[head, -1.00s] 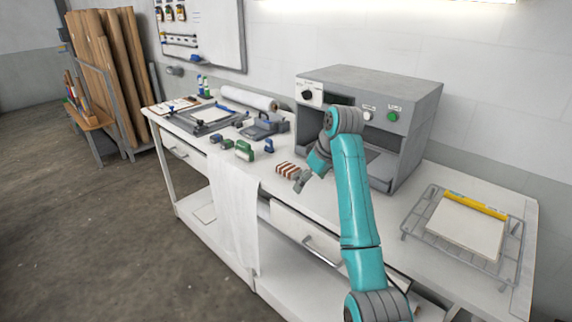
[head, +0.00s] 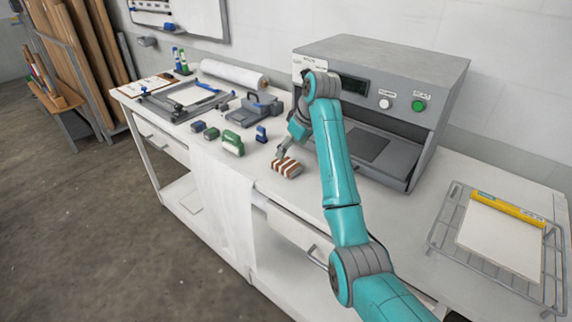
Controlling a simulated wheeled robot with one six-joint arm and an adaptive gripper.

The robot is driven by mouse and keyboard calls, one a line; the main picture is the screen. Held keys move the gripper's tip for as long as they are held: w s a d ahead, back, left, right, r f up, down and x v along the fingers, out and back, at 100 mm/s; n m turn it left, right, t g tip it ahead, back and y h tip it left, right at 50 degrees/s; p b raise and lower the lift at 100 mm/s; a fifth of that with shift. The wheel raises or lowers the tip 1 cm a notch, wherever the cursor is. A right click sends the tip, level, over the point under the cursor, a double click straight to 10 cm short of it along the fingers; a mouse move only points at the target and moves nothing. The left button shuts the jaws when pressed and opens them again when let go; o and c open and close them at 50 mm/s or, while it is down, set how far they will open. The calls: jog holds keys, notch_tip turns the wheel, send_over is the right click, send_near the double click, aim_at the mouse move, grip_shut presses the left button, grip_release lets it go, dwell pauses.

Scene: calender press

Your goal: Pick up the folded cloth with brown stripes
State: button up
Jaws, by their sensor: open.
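The folded cloth with brown stripes (head: 288,168) lies on the white bench top near its front edge, in front of the grey press. My gripper (head: 279,156) is open and just above the cloth's far left side. Its fingers look very close to the cloth, but I cannot tell whether they touch it. The cloth is mostly in plain view.
The grey press (head: 440,75) stands behind my arm. Several green and blue blocks (head: 232,143) and a blue-grey tool (head: 255,107) lie left of the cloth. A wire rack (head: 450,255) is at right. A white sheet (head: 222,215) hangs over the front edge.

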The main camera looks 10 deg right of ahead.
aim_at(287, 163)
jog(key=shift+d+x, duration=0.15)
jog(key=shift+x, duration=1.65)
jog(key=shift+d+x, duration=0.15)
jog(key=shift+x, duration=1.6)
jog(key=shift+s+f, duration=0.1)
jog(key=shift+s, duration=0.05)
jog(key=c, duration=1.2)
